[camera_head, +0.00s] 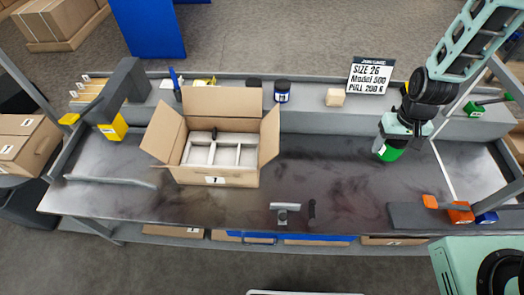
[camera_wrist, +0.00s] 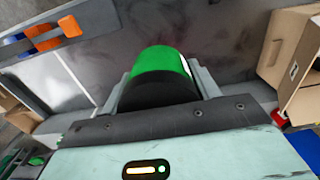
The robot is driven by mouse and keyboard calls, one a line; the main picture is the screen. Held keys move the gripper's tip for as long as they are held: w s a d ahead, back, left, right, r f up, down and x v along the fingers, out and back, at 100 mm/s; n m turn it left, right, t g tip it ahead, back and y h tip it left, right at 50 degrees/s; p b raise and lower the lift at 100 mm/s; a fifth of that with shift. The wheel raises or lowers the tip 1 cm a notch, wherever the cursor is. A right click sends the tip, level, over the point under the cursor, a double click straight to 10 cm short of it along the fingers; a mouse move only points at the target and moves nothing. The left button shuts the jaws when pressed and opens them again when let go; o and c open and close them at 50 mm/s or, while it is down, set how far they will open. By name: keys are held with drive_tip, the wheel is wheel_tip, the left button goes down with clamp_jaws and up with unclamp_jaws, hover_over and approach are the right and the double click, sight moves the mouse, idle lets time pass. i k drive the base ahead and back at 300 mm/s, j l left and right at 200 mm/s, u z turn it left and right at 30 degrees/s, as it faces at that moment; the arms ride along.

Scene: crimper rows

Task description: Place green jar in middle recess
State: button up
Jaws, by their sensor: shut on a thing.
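The green jar (camera_head: 389,153) is held by my gripper (camera_head: 396,140) over the right part of the workbench. In the wrist view the jar (camera_wrist: 162,64) sits between the two fingers of my gripper (camera_wrist: 162,85), its green side outward and a black part nearest the palm. An open cardboard box (camera_head: 216,178) stands left of the centre of the bench, with its flaps spread. White dividers (camera_head: 218,145) part its inside into recesses, and a dark object (camera_head: 214,133) shows at its left recess. The middle recess (camera_head: 224,156) looks empty. My gripper is far to the right of the box.
A raised shelf along the back carries a dark blue jar (camera_head: 282,92), a tan block (camera_head: 335,97) and a sign (camera_head: 369,76). A yellow-based tool (camera_head: 112,128) stands left of the box. Orange and blue pieces (camera_head: 460,213) lie front right. The bench between box and gripper is clear.

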sight(226, 158)
drive_tip(key=k+j, duration=0.1)
drive_tip(key=j, duration=0.7)
drive_tip(key=k+j, duration=0.15)
drive_tip(key=j, duration=0.3)
drive_tip(key=i+j, duration=0.1)
drive_tip(key=j, duration=0.25)
drive_tip(key=i+j, duration=0.1)
drive_tip(key=j, duration=0.3)
drive_tip(key=i+j, duration=0.1)
drive_tip(key=j, duration=0.25)
drive_tip(key=i+j, duration=0.2)
drive_tip(key=i, duration=0.1)
